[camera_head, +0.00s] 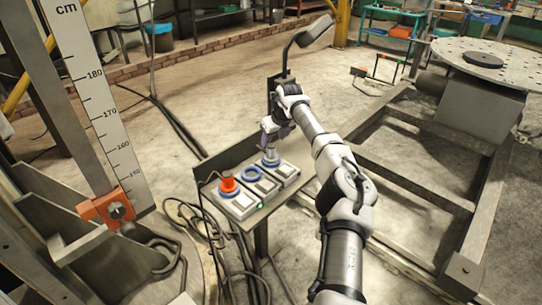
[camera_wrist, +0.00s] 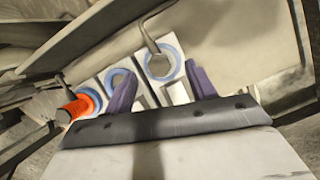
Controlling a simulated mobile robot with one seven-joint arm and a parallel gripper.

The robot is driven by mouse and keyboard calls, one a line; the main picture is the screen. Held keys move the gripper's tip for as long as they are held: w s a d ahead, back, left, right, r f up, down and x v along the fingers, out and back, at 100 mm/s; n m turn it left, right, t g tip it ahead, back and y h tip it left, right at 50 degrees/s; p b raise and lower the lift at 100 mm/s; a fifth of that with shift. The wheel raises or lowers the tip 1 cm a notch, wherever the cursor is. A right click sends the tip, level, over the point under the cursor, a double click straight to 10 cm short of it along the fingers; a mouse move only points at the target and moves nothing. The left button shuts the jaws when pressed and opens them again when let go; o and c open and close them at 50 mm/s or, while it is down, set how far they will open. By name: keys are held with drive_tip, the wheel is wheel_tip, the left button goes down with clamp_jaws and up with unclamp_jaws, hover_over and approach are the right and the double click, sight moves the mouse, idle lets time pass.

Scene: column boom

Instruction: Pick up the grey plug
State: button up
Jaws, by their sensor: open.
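The grey plug (camera_head: 270,154) sits in the blue ring of the far-right unit on a small metal shelf. It also shows in the wrist view (camera_wrist: 158,65), ringed in blue, with a thin grey stem rising from it. My gripper (camera_head: 270,132) is above the plug, pointing down at it. In the wrist view my gripper (camera_wrist: 163,88) is open, with one purple finger to each side below the plug in the picture. Nothing is between the fingers that I can see; whether they reach down around the plug I cannot tell.
An orange plug (camera_head: 229,183) stands in the near-left ring, and the middle blue ring (camera_head: 251,173) looks empty. The shelf (camera_head: 207,166) has a raised back plate. A bent lamp-like post (camera_head: 300,40) rises behind my gripper. A scale (camera_head: 100,100) with an orange clamp stands left.

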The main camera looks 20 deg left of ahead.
drive_tip(key=x, duration=0.4)
drive_tip(key=shift+s+d+f+p, duration=0.1)
drive_tip(key=shift+s+p, duration=0.2)
drive_tip(key=shift+p, duration=0.1)
drive_tip(key=shift+w+f, duration=0.2)
drive_tip(key=shift+f, duration=0.5)
drive_tip(key=c, duration=1.2)
drive_tip(key=shift+o, duration=0.2)
drive_tip(key=shift+r, duration=0.2)
wheel_tip(320, 180, up, 19)
wheel_tip(320, 180, up, 6)
drive_tip(key=p, duration=0.6)
hover_over(272, 145)
drive_tip(key=shift+s+f, duration=0.1)
drive_tip(key=shift+f, duration=0.05)
